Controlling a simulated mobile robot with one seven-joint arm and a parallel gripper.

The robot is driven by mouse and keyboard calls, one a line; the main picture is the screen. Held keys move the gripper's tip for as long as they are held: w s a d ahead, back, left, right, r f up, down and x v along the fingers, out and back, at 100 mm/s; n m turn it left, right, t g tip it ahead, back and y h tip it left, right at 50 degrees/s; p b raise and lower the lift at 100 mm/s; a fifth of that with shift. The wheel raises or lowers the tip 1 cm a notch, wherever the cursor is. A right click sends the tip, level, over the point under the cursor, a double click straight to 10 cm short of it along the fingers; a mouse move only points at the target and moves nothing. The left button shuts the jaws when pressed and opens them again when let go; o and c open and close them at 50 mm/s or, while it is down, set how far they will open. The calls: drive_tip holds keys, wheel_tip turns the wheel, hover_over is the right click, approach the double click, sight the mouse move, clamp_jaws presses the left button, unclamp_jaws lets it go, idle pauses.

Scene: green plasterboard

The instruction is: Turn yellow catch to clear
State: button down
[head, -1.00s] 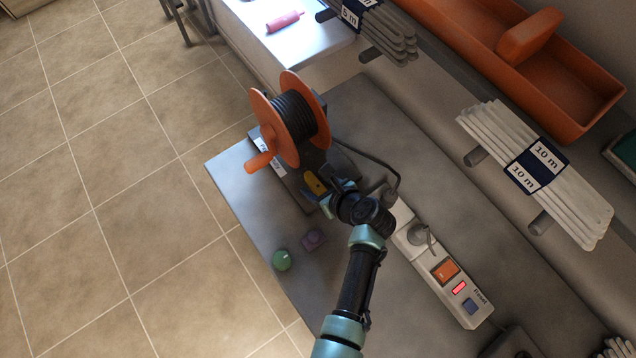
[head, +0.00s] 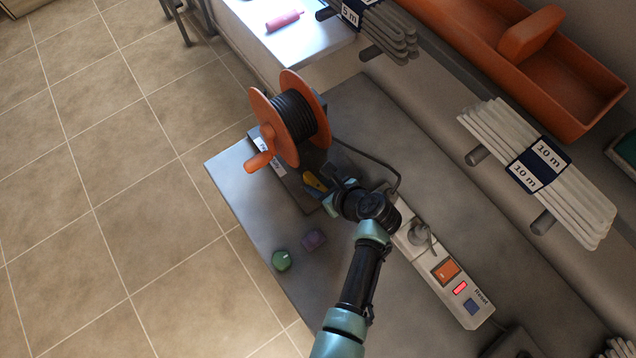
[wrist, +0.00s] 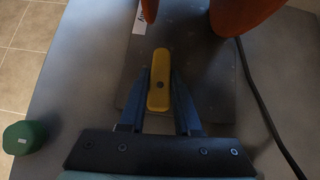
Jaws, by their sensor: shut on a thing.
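My gripper (wrist: 160,90) is shut on the catch, one finger on each side. In the head view the catch (head: 314,182) shows just left of my gripper (head: 326,187), which partly covers it. The orange reel (head: 277,126) with black cable stands beyond it.
White labels (head: 262,144) lie along the plate's left edge; their words are unreadable. A power strip (head: 447,272) with a red light lies right of my arm. The black cable (head: 398,170) curves close by.

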drive_tip(key=n+g+y+b, duration=0.1)
drive_tip(key=n+b, duration=0.1)
drive_tip(key=n, duration=0.1)
drive_tip(key=n+g+y+b, duration=0.1)
drive_tip(key=n+g, duration=0.1)
drive_tip(key=shift+w+f+n+g+y+b, duration=0.1)
drive_tip(key=shift+f+n+g+y+b, duration=0.05)
drive_tip(key=shift+n+g+y+b, duration=0.2)
drive_tip(key=n+g+b, duration=0.2)
drive_tip(key=n+b, duration=0.1)
drive_tip(key=shift+y, duration=0.25)
drive_tip(key=shift+n+g+b, duration=1.05)
drive_tip(key=shift+n+b, duration=0.05)
drive_tip(key=shift+n, duration=0.15)
drive_tip(key=c, duration=0.6)
unclamp_jaws()
drive_tip(key=shift+r, duration=0.2)
